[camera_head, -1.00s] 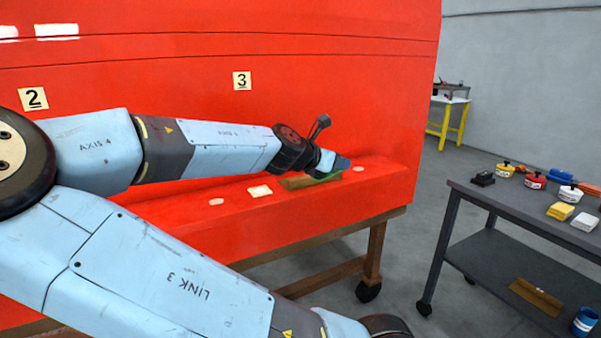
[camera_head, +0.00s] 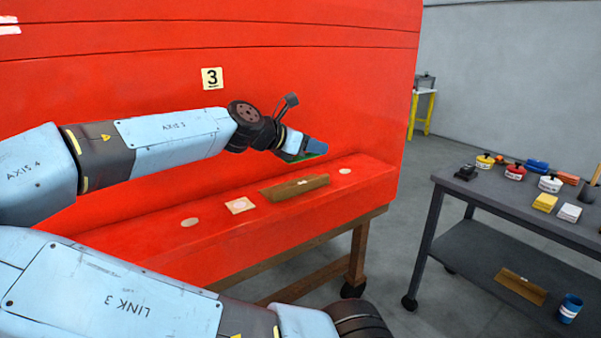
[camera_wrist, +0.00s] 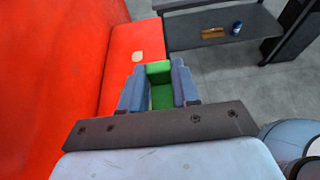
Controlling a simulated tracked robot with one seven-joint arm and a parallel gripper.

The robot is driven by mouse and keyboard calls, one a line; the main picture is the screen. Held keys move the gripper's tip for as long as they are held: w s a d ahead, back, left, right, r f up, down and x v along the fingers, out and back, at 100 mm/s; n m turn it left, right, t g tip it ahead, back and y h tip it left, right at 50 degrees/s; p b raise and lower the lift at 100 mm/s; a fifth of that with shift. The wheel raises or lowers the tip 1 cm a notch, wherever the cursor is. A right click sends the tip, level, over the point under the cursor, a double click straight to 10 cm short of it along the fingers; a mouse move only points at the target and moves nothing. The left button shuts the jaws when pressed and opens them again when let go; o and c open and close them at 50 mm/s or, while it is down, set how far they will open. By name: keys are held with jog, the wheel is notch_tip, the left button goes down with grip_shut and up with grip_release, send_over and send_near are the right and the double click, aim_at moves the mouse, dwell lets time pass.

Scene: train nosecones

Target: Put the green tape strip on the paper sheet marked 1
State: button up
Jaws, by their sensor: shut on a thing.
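My gripper (camera_head: 312,152) is above the right part of the red ledge, near the red nosecone wall. It is shut on the green tape strip (camera_wrist: 160,85), which shows between the two blue-grey fingers in the wrist view. In the head view only a thin green edge of the strip (camera_head: 308,158) shows under the fingers. The strip is clear of the ledge. A sheet marked 3 (camera_head: 212,78) is on the red wall. No sheet marked 1 is in view.
A dark cart (camera_head: 440,190) with several coloured pots and sponges stands at the right. Grey floor lies between ledge and cart.

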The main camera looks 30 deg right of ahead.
jog(key=w, duration=0.1)
jog(key=w+d+f, duration=0.1)
jog(key=w, duration=0.1)
jog(key=w+f, duration=0.1)
jog(key=shift+w+d, duration=0.15)
jog(key=shift+d, duration=0.05)
jog(key=w+f, duration=0.2)
jog(key=f, duration=0.1)
jog(key=w+d+f, duration=0.1)
jog(key=w+f, duration=0.1)
jog(key=shift+f, duration=0.1)
jog(key=f, duration=0.2)
jog(key=shift+w+d+f, duration=0.1)
jog(key=shift+w+f, duration=0.1)
jog(key=shift+f, duration=0.65)
jog(key=shift+f, duration=0.55)
jog(key=o, duration=1)
